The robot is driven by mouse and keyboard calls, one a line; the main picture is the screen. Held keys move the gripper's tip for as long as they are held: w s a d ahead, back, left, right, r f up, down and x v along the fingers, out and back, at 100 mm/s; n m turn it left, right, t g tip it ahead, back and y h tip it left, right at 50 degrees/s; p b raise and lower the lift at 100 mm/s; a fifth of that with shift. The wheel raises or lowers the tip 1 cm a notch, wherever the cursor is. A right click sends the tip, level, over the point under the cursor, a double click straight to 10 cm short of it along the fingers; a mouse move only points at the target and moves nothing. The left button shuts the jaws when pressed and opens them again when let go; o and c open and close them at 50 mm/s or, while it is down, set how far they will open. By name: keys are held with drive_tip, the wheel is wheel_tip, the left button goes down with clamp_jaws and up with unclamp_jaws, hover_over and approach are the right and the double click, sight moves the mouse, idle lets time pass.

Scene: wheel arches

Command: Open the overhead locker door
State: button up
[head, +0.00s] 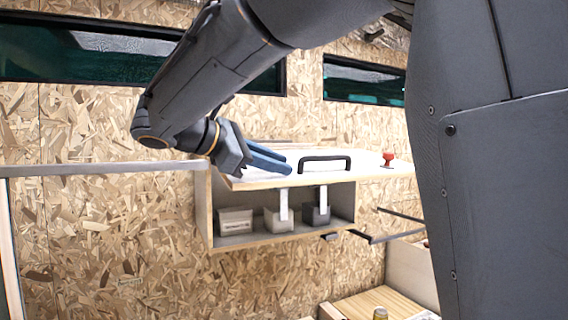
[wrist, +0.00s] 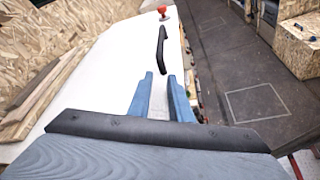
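The overhead locker (head: 212,215) is a plywood box on the wall. Its door (head: 340,176) is swung up to roughly level, with the white outer face upward and the inside exposed. A black bar handle (head: 325,163) is on the white face; it also shows in the wrist view (wrist: 162,50). My gripper (head: 283,162) is at the door's left part, left of the handle and apart from it. In the wrist view my gripper (wrist: 163,84) has its two blue fingers apart, with a pale strip between them. Whether the fingers touch the door is unclear.
A red knob (head: 388,158) stands at the door's right end. A pale rail (head: 100,169) runs along the left. Dark brackets (head: 385,238) stick out at right. Open floor (wrist: 235,70) shows in the wrist view.

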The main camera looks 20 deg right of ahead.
drive_tip(key=shift+a+r, duration=0.2)
drive_tip(key=shift+a, duration=0.3)
drive_tip(key=shift+a+r, duration=0.15)
drive_tip(key=shift+a, duration=0.35)
drive_tip(key=shift+c, duration=0.5)
